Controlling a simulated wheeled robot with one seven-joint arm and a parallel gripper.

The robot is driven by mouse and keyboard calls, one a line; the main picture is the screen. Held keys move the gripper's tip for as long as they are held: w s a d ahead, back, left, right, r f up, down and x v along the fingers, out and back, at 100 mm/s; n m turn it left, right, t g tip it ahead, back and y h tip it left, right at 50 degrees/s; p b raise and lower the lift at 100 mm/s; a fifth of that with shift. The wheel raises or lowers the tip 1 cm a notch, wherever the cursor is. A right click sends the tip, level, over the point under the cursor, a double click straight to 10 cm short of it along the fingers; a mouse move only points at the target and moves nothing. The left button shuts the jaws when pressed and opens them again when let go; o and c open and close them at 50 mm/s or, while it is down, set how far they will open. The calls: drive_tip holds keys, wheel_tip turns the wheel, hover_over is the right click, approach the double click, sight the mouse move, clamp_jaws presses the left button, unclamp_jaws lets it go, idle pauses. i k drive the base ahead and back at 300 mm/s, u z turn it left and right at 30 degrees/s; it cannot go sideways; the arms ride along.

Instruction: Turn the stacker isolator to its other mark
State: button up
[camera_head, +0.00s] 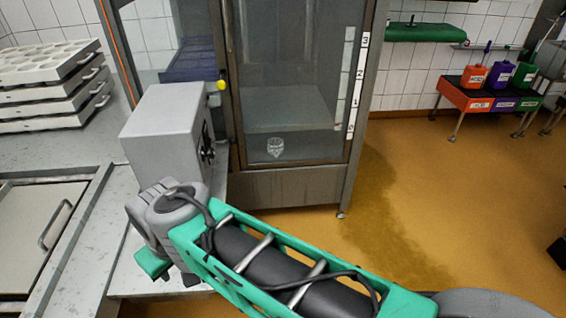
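A grey box (165,128) stands on the metal counter at the left, in front of the glass-doored cabinet. On its right-hand face is a dark fitting (207,147), seen nearly edge-on. It may be the stacker isolator, but its handle position and marks cannot be read. My green arm reaches in from the lower right, and its grey wrist joint is just in front of and below the box. My gripper's fingers cannot be made out, so I cannot tell whether anything is touched or held.
The glass-doored cabinet (295,182) stands behind the box, with a small yellow knob (221,86) near its left post. Stacked white mould trays (50,112) are at the left. A red stand (466,97) with coloured containers is at the back right.

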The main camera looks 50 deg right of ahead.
sight(210, 153)
drive_tip(key=z, duration=0.15)
drive_tip(key=k, duration=0.2)
drive_tip(key=z, duration=0.3)
drive_tip(key=i, duration=0.75)
drive_tip(key=u, duration=3.3)
drive_tip(key=k, duration=2.05)
drive_tip(key=z, duration=0.35)
